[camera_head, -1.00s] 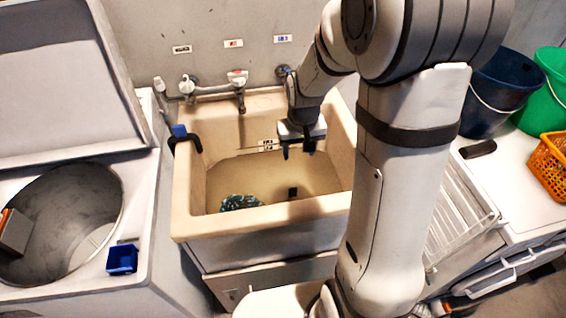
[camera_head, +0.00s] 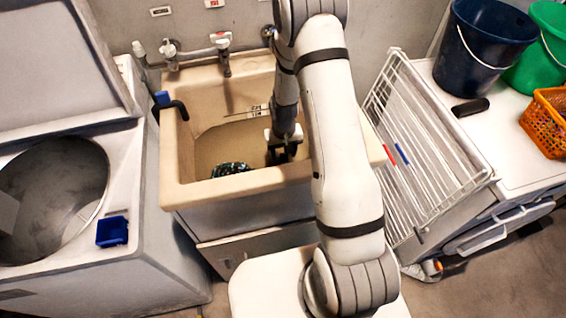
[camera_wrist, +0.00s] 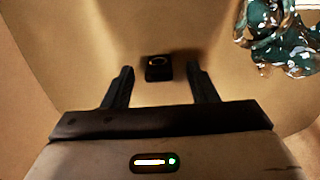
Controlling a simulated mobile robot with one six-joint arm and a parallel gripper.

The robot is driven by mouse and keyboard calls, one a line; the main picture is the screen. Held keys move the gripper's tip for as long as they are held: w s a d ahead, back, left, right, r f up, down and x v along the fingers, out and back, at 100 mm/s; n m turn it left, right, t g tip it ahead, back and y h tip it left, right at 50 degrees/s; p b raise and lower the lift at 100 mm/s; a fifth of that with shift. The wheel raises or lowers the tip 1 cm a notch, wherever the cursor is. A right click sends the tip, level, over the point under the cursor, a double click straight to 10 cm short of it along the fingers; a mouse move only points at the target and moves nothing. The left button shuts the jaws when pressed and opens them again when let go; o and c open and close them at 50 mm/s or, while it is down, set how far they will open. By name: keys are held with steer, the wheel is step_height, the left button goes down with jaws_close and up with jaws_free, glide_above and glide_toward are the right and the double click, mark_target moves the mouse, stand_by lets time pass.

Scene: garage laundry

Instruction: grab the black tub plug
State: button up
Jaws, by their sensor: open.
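The black tub plug (camera_wrist: 158,69) is a small dark block with a ring on top. It sits on the floor of the beige sink tub (camera_wrist: 60,45), seen in the wrist view. My gripper (camera_wrist: 160,80) is open, with the plug just beyond and between its two fingertips, and no contact shows. In the head view my gripper (camera_head: 283,155) reaches down inside the tub (camera_head: 178,165), and the plug is hidden there behind it.
A patterned dark green cloth (camera_wrist: 280,35) lies in the tub to the right in the wrist view; it also shows in the head view (camera_head: 231,168). The tub walls surround my gripper. A white wire rack (camera_head: 420,150) stands right of the tub.

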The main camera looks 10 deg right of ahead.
mark_target(284, 158)
steer(key=shift+d+f, duration=0.1)
steer(key=shift+f, duration=1.75)
steer(key=shift+c, duration=0.2)
steer(key=c, duration=1)
steer(key=shift+c, duration=0.2)
steer(key=shift+r, duration=0.1)
